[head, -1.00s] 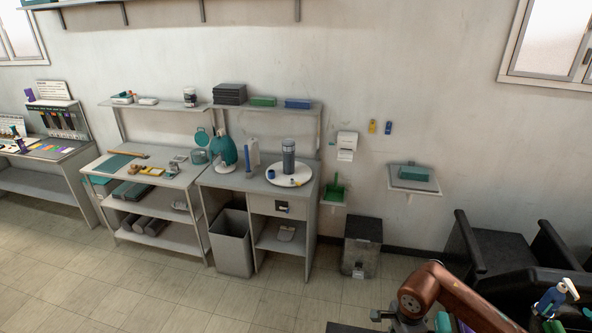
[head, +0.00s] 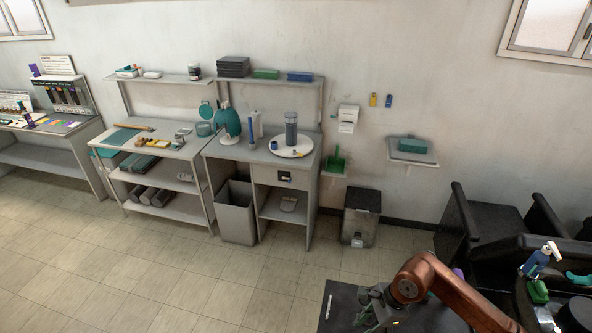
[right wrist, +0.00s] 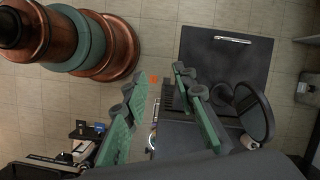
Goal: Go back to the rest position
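My right arm comes in from the lower right of the head view. Its gripper (head: 375,308) hangs over a dark flat top (head: 345,293) at the bottom edge. In the right wrist view the two green fingers of the right gripper (right wrist: 160,80) stand apart with nothing visibly held between them. The dark top (right wrist: 225,65) lies beyond them, with a pen (right wrist: 232,39) near its edge. A round dark mirror (right wrist: 256,117) is to the right of the fingers. My left gripper is in neither view.
A black chair (head: 480,225), a blue spray bottle (head: 538,262) and a green item (head: 538,291) are at the right, close to my right arm. A bin (head: 360,215) and a workbench (head: 255,155) stand along the wall. Open floor (head: 190,285) lies at the lower left.

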